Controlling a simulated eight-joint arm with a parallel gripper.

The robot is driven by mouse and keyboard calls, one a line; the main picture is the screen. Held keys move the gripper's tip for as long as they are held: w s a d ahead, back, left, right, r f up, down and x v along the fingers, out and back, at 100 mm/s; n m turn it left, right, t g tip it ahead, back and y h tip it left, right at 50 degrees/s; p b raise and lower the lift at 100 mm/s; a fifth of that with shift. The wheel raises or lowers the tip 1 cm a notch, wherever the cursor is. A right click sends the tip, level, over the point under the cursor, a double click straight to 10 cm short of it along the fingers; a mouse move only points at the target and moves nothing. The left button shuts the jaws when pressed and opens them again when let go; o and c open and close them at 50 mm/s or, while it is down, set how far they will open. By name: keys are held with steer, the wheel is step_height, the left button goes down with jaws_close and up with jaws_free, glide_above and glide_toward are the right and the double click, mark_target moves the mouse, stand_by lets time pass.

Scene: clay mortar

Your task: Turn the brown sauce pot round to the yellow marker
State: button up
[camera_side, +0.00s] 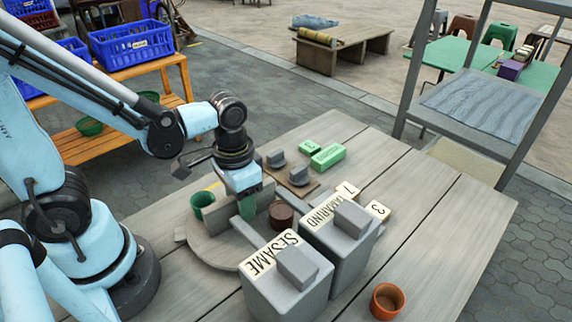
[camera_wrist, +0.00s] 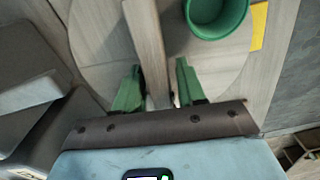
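A brown sauce pot (camera_side: 282,215) stands on the round wooden turntable (camera_side: 208,252) at its right side. A green pot (camera_side: 202,202) stands at its back left; it also shows in the wrist view (camera_wrist: 215,18). A yellow marker (camera_wrist: 258,26) lies just outside the disc by the green pot, and a bit shows in the side view (camera_side: 214,186). An upright wooden divider (camera_wrist: 147,42) crosses the disc. My gripper (camera_side: 247,208) is low over the disc, between the pots. In the wrist view its green fingers (camera_wrist: 159,72) are apart, on either side of the divider, apparently with gaps.
Grey boxes labelled SESAME (camera_side: 287,280) and TAMARIND (camera_side: 340,245) stand close at the front right. An orange pot (camera_side: 387,301) is near the front edge. Green blocks (camera_side: 327,157) and a board with grey knobs (camera_side: 298,176) lie behind.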

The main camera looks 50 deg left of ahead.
jaws_close()
steer(key=shift+n, duration=14.2)
